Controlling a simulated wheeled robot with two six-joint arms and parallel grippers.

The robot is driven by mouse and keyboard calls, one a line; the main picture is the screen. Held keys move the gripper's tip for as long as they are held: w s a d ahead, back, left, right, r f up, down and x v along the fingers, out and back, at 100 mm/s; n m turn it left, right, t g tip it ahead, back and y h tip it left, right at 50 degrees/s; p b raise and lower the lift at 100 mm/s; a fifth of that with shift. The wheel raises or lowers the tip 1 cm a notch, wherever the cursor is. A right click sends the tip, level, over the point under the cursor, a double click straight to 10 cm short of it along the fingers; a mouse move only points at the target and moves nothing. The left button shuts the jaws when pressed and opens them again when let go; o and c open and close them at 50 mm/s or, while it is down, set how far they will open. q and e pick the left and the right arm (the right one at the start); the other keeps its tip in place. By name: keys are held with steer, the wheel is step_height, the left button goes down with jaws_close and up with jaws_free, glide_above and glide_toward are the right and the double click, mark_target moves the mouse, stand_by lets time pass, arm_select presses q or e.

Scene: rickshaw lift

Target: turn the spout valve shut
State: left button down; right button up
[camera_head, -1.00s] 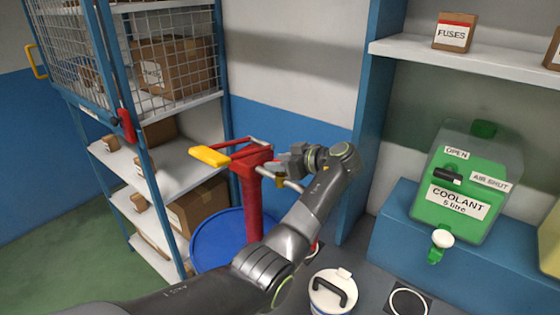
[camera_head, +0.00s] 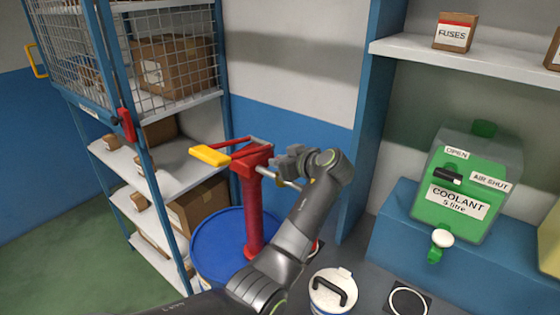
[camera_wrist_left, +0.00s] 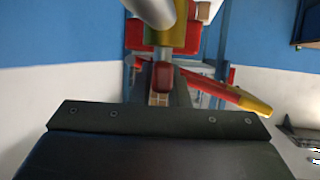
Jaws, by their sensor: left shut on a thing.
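A red hand pump (camera_head: 252,205) with a yellow-gripped lever (camera_head: 210,155) stands on a blue drum. Its grey spout (camera_head: 290,184) points right, with a yellow valve part partly hidden behind my gripper. My left gripper (camera_head: 286,165) is at the spout, just right of the pump head. In the left wrist view, the grey spout (camera_wrist_left: 153,10) and yellow valve body (camera_wrist_left: 182,38) are at the top. My right gripper is out of view.
The blue drum (camera_head: 220,245) stands below the pump. A white lidded bucket (camera_head: 331,295) is on the floor at right. A wire-fronted blue shelf (camera_head: 145,150) is at left. A green coolant container (camera_head: 462,190) with its own tap (camera_head: 441,241) is at right.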

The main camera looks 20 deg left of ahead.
arm_select(q)
steer(key=m+t+h+p, duration=0.1)
steer(key=m+t+h, duration=0.1)
steer(key=shift+r+m+t, duration=0.15)
steer(key=shift+m+t, duration=0.15)
steer(key=shift+m, duration=0.1)
steer(key=shift+r+m+t+h+p, duration=0.1)
steer(key=shift+m+t+h+p, duration=0.55)
steer(key=shift+m+h, duration=0.25)
steer(key=m+t+h+p, duration=0.1)
steer(key=m+h+p, duration=0.1)
steer(key=m+t+h+p, duration=0.1)
steer(key=m+h+p, duration=0.1)
steer(key=shift+w+d+r+h+p, duration=0.1)
steer(key=shift+r+h+p, duration=0.05)
steer(key=shift+h+p, duration=0.25)
steer(key=shift+m+h+p, duration=0.7)
steer(key=shift+m+h, duration=0.2)
steer(key=shift+m, duration=0.1)
steer(key=m+h, duration=0.2)
steer(key=shift+d+f+h+p, duration=0.1)
steer(key=shift+f+h+p, duration=0.15)
steer(key=shift+h+p, duration=0.05)
steer(key=shift+d+m+g+h, duration=0.1)
steer(key=shift+m+g+h, duration=0.25)
steer(key=shift+m+h, duration=0.9)
steer(key=shift+h, duration=0.25)
